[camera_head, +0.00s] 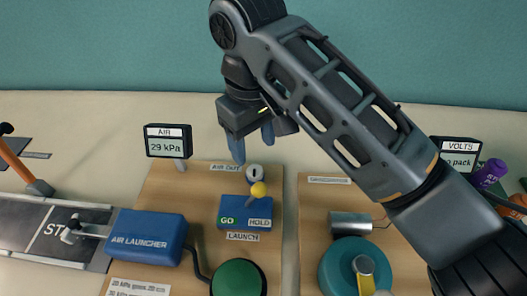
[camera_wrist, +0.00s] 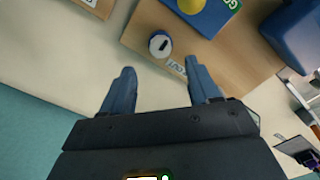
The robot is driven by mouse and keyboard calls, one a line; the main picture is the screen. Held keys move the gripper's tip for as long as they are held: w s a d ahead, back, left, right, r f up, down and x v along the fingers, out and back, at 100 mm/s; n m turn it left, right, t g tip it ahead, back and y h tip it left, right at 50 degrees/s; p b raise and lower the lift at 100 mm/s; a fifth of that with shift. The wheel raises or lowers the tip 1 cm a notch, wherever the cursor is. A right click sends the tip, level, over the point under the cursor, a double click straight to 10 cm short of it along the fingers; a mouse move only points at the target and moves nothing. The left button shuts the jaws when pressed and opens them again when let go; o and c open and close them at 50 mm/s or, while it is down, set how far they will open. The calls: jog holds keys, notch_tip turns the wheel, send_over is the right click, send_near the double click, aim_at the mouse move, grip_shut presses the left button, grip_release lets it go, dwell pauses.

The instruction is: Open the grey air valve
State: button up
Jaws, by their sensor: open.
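The grey air valve (camera_head: 254,172) is a small round knob with a dark mark on top, at the back of the left wooden board beside a small label. It also shows in the wrist view (camera_wrist: 160,45), just beyond the fingertips and roughly between their lines. My gripper (camera_head: 254,151) is open and points down, above and slightly behind the valve. Its two blue fingers also show in the wrist view (camera_wrist: 160,68), apart with nothing between them. I see no contact with the valve. The air gauge (camera_head: 168,141) reads 29 kPa.
A yellow-knobbed lever stands on the blue GO/HOLD launch box (camera_head: 230,211), close in front of the valve. The blue air launcher (camera_head: 148,237) is at left, a green button (camera_head: 238,279) in front. The right board (camera_head: 312,215) holds a motor and teal disc.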

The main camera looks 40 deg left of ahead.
aim_at(254, 170)
notch_tip(254, 170, down, 7)
jog(key=shift+r, duration=0.1)
dwell(0.3)
jog(key=c, duration=1)
